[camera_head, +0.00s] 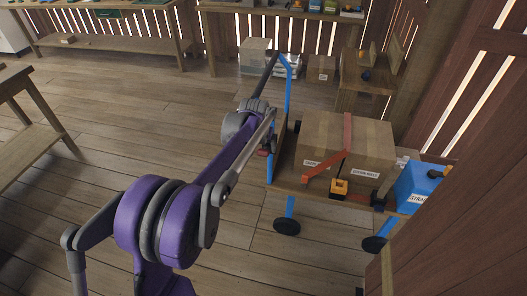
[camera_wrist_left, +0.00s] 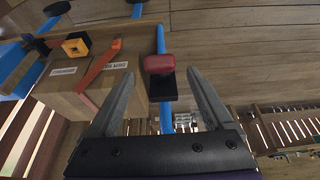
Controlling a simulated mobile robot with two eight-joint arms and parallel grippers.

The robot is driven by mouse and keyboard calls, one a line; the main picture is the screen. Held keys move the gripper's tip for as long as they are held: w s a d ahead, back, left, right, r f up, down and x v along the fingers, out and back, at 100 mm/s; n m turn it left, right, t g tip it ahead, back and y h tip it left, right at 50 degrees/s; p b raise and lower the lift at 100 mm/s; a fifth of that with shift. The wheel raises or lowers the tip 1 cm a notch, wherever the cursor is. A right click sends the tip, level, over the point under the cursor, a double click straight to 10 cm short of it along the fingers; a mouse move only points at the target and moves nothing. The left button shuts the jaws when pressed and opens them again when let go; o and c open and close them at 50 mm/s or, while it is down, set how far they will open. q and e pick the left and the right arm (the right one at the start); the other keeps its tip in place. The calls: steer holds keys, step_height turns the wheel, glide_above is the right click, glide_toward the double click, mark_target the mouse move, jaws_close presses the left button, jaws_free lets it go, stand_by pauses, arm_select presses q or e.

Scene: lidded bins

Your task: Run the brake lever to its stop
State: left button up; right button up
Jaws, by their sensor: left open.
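The brake lever shows in the left wrist view as a red grip (camera_wrist_left: 159,63) with a black part below it, beside a blue post of the cart. My left gripper (camera_wrist_left: 160,75) is open, its two grey fingers apart on either side of the red grip, with gaps on both sides. I cannot tell the depth between fingertips and grip. In the head view my left gripper (camera_head: 269,141) is at the cart's left end, partly hidden by my purple arm. A small red bit there looks like the lever. My right gripper is not in view.
The wheeled cart (camera_head: 318,191) carries strapped cardboard boxes (camera_head: 372,148), an orange-and-black block (camera_head: 339,188) and a blue container (camera_head: 414,184). A blue frame post (camera_head: 288,85) rises at its left end. A wooden wall stands at the right. Floor is clear left of the cart.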

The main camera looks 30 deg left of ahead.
arm_select(q)
steer(key=shift+v, duration=1.35)
steer(key=s+d+r+m+p, duration=0.1)
steer(key=s+d+r, duration=0.2)
steer(key=s+d, duration=0.3)
steer(key=s+d+r+p, duration=0.1)
steer(key=s+d+r, duration=0.15)
steer(key=s, duration=0.55)
steer(key=s+d+f+p, duration=0.1)
steer(key=s+d+f, duration=0.1)
steer(key=s, duration=0.6)
steer(key=s+d+f+m+t+h+p, duration=0.1)
steer(key=s+d, duration=0.3)
steer(key=s, duration=0.5)
steer(key=shift+f+m+p, duration=0.3)
steer(key=shift+f, duration=0.4)
steer(key=shift+s, duration=0.1)
